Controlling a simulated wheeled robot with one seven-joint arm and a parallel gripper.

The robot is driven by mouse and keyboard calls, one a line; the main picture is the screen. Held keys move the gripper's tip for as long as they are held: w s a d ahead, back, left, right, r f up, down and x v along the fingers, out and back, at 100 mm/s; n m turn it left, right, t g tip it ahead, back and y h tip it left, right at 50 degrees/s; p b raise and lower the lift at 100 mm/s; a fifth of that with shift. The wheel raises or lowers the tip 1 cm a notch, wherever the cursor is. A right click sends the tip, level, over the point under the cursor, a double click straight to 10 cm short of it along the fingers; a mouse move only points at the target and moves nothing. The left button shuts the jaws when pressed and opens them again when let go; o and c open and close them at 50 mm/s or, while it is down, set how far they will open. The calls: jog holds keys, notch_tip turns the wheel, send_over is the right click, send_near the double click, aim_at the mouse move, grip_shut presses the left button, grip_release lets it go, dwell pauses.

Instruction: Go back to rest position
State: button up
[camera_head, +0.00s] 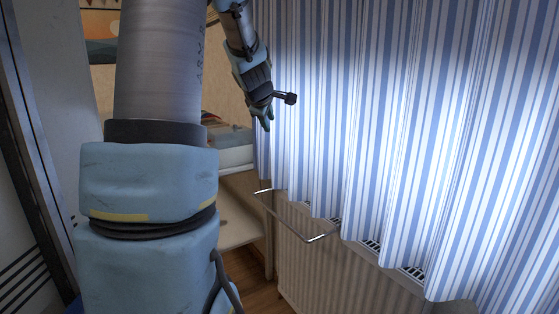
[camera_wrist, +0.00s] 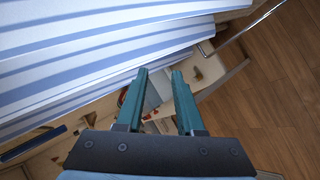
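My gripper (camera_head: 267,123) hangs at the end of my arm in the upper middle of the head view, pointing down, close to the left edge of a blue-and-white striped curtain. In the wrist view its two teal fingers (camera_wrist: 159,76) stand apart with a gap between them. The gripper is open and I see nothing held. Whether it touches the curtain (camera_head: 390,120) cannot be told. The curtain also fills the upper left of the wrist view (camera_wrist: 90,50).
A radiator (camera_head: 325,262) stands under the curtain, with a metal rail (camera_head: 295,225) sticking out in front. Wooden shelves (camera_head: 238,215) are left of the radiator. Bare wooden floor (camera_wrist: 275,110) shows at right in the wrist view. My large arm links cover the head view's left.

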jog(key=s+a+f+m+g+p, duration=0.1)
jog(key=s+f+m, duration=0.3)
jog(key=s, duration=0.6)
jog(key=s+a+f+m+g+y+p, duration=0.1)
jog(key=s+f+m+g, duration=0.3)
jog(key=s, duration=0.6)
jog(key=s+a+f+m+g+p, duration=0.1)
jog(key=s+f+m+g, duration=0.2)
jog(key=s, duration=0.7)
notch_tip(320, 180, down, 2)
jog(key=m, duration=0.4)
jog(key=shift+s+f, duration=0.2)
jog(key=shift+f, duration=0.05)
jog(key=shift+a, duration=0.1)
